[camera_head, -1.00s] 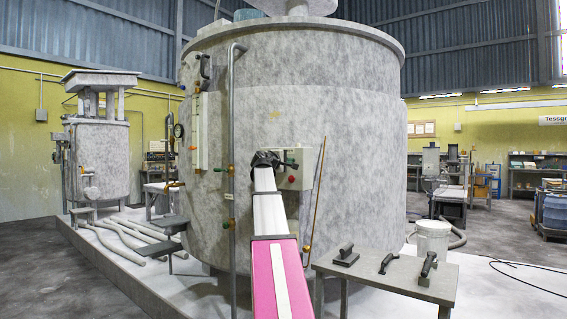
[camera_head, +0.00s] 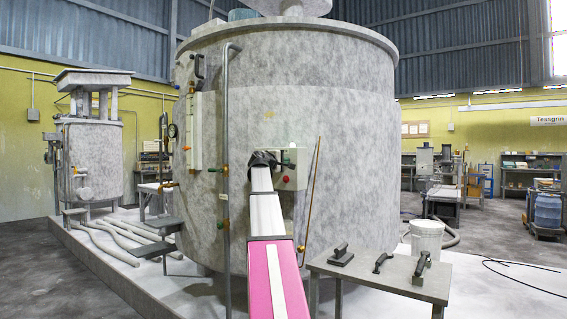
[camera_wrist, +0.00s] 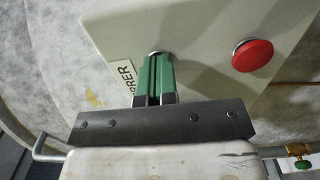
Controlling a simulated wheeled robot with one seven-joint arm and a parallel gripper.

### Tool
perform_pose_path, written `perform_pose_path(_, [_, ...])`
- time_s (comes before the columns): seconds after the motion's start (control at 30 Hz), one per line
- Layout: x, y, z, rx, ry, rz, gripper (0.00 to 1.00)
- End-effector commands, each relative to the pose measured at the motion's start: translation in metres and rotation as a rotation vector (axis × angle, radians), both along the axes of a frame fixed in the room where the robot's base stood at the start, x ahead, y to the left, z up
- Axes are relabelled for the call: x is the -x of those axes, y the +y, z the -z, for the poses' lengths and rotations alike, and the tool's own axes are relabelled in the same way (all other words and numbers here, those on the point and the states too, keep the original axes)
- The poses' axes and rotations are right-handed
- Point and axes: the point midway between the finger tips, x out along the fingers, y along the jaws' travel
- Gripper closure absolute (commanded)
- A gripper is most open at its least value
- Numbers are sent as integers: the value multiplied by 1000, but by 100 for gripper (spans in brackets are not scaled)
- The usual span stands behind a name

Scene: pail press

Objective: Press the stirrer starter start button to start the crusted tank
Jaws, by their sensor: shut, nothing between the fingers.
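The crusted tank (camera_head: 345,110) is a large, grey, mottled cylinder in the middle of the head view. The stirrer starter (camera_head: 299,157) is a pale box on its front, partly behind my gripper (camera_head: 284,161). In the wrist view the starter's face (camera_wrist: 205,25) carries a red mushroom button (camera_wrist: 252,55) and a partly covered label (camera_wrist: 127,78). My gripper (camera_wrist: 155,76) has green fingers, shut and empty. Their tips lie over a silver-rimmed round button (camera_wrist: 157,51), hiding its cap and colour. I cannot tell whether they touch it.
A metal table (camera_head: 385,284) with hand tools stands right of my arm, with a white bucket (camera_head: 427,238) behind it. A vertical pipe (camera_head: 225,130) and a thin brass-coloured rod (camera_head: 311,195) flank the starter. A smaller tank (camera_head: 92,160) stands at left.

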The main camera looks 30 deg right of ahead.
Motion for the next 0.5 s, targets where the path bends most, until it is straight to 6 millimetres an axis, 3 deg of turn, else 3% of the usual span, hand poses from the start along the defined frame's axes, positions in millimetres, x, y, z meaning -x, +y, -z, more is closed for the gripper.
perform_pose_path(0.17, [1, 2, 0, 0, 0, -1, 100])
perform_pose_path(0.5, [12, 27, 0, 0, -1, 0, 100])
